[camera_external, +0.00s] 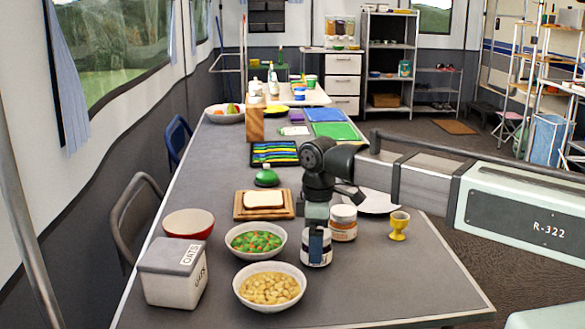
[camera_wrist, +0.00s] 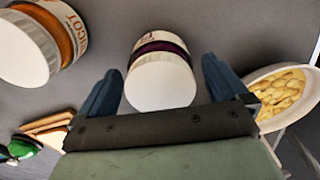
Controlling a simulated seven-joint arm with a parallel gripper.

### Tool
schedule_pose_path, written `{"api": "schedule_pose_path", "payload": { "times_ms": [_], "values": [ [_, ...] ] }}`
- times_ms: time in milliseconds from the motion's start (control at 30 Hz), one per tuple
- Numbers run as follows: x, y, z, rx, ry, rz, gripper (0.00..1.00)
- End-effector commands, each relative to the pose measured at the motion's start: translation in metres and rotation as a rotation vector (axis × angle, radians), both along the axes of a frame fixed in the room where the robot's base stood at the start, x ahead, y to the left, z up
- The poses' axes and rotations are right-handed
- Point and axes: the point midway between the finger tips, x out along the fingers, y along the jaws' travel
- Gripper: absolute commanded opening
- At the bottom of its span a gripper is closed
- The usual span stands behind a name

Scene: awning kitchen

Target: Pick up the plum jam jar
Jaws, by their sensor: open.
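The plum jam jar (camera_wrist: 162,78) has a white lid and a dark purple band. In the wrist view it stands between the two blue fingers of my gripper (camera_wrist: 161,68), with a gap on each side. In the external view the plum jam jar (camera_external: 325,262) stands on the table, and my gripper (camera_external: 317,238) is right above and around its top, hiding part of it. My gripper is open. It is not closed on the jar.
An apricot jar (camera_external: 343,225) stands close behind the plum jar; it also shows in the wrist view (camera_wrist: 42,45). A bowl of beans (camera_external: 269,286) and a vegetable bowl (camera_external: 256,240) are at left. A yellow egg cup (camera_external: 399,226) is at right. The table's front right is clear.

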Motion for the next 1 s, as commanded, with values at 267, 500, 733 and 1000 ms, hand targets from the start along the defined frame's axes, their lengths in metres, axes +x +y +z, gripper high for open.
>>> {"api": "schedule_pose_path", "payload": {
  "times_ms": [267, 500, 733, 1000],
  "values": [
    [-0.0003, 0.0000, -0.0153, 0.000, 0.000, 0.000, 1.00],
    [-0.0003, 0.0001, -0.0149, 0.000, 0.000, 0.000, 0.89],
    [-0.0003, 0.0000, -0.0148, 0.001, 0.000, 0.000, 0.67],
    [-0.0003, 0.0000, -0.0147, 0.001, 0.000, 0.000, 0.41]
  ]
}}
